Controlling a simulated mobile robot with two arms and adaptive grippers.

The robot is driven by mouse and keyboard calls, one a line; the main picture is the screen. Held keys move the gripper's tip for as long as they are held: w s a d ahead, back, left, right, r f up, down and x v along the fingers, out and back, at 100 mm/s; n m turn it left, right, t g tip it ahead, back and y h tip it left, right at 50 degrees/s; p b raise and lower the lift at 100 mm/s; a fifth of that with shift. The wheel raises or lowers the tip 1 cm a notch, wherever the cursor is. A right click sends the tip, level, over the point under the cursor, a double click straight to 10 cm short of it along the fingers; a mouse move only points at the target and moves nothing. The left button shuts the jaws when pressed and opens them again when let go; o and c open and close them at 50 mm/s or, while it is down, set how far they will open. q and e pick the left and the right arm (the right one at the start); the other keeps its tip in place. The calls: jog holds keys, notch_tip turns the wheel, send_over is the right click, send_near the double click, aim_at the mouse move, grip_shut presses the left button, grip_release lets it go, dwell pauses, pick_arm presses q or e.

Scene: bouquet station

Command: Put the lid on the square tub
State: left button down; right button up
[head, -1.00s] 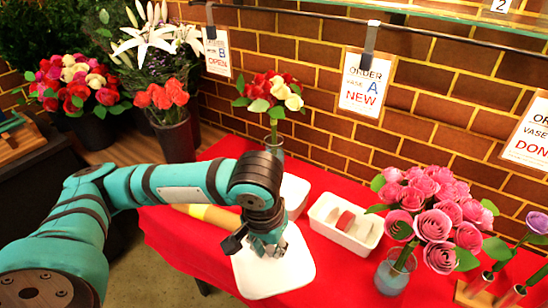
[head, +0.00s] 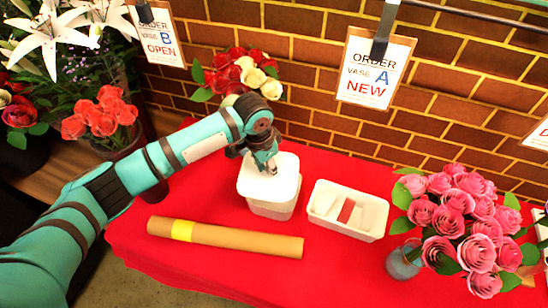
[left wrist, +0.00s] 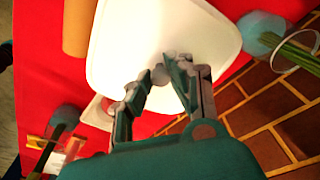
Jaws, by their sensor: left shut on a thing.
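The white lid (head: 285,167) is over the white square tub (head: 272,209) on the red table, roughly lined up with its top. I cannot tell if it is seated or a little above the rim. My left gripper (head: 266,168) comes down from above and is shut on the lid's top. In the left wrist view, the gripper's fingers (left wrist: 160,78) meet at the lid (left wrist: 140,35), which fills the upper middle and hides the tub's opening. My right gripper is not in view.
A white rectangular tray (head: 318,211) with a red item inside stands right of the tub. A brown roll with a yellow band (head: 250,241) lies in front. Pink roses in a vase (head: 403,262) stand at right. Red and cream roses stand behind, near the brick wall.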

aim_at(273, 178)
pick_arm(q)
jog(key=shift+w+d+f+m, duration=0.5)
jog(key=shift+d+f+m, duration=0.1)
jog(key=shift+d, duration=0.1)
jog(key=shift+w+f+b, duration=0.2)
jog(key=shift+f+b, duration=0.45)
jog(key=shift+f, duration=0.2)
jog(key=shift+f+b, duration=0.3)
jog(key=shift+b, duration=0.05)
notch_tip(273, 178, down, 4)
jog(key=b, duration=0.3)
jog(key=shift+f, duration=0.1)
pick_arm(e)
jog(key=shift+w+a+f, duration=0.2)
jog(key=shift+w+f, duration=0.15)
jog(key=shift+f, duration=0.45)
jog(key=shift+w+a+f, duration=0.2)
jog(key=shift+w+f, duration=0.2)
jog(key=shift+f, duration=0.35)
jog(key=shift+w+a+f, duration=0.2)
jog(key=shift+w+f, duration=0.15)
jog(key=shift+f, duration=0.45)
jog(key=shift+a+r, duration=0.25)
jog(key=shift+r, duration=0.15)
pick_arm(q)
jog(key=shift+p, duration=0.65)
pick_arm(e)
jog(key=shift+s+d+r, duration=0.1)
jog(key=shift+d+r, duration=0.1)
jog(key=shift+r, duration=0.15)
